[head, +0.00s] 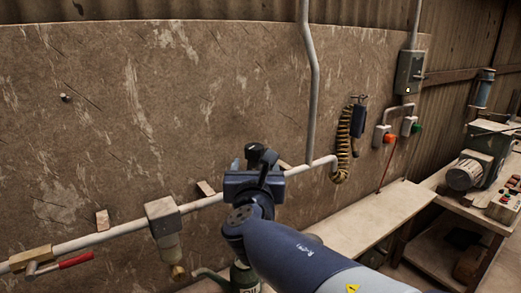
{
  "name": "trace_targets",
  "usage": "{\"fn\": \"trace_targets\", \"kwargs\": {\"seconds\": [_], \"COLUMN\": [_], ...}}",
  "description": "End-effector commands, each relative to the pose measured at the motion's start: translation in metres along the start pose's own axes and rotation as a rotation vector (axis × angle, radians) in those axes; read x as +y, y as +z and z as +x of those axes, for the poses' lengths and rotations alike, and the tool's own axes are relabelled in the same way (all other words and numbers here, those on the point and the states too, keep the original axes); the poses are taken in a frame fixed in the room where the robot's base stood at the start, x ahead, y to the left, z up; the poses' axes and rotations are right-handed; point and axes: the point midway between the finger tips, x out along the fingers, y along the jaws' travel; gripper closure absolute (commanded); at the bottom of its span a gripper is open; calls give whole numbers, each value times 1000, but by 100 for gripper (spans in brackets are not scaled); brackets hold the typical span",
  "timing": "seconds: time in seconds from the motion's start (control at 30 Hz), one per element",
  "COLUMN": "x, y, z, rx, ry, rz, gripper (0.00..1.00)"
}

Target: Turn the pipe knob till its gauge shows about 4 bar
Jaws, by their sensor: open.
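A pale pipe (113,232) runs along the brown wall panel, rising to the right. My gripper (260,158) is in front of the pipe near the middle of the head view, its jaws open. It hides a stretch of the pipe behind it. I cannot make out the knob or the gauge; they may be behind my gripper and wrist. Left of my gripper, a grey box-shaped fitting (162,212) sits on the pipe, with a pale bowl and a brass tip hanging below.
A coiled yellow-black hose (342,145) hangs right of my gripper. A pale bench (375,215) stands along the wall, with a motorised machine (470,172) farther right. A green bottle (244,278) is partly hidden below my arm.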

Motion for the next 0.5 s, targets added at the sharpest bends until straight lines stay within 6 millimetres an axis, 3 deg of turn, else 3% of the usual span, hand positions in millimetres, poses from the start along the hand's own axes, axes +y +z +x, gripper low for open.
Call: {"fn": "trace_targets", "kwargs": {"seconds": [0.17,0.5], "x": [5,4], "y": [2,3], "z": [10,66], "rx": [-9,-6], "ry": [10,7], "rz": [-25,-23], "gripper": [35,35]}}
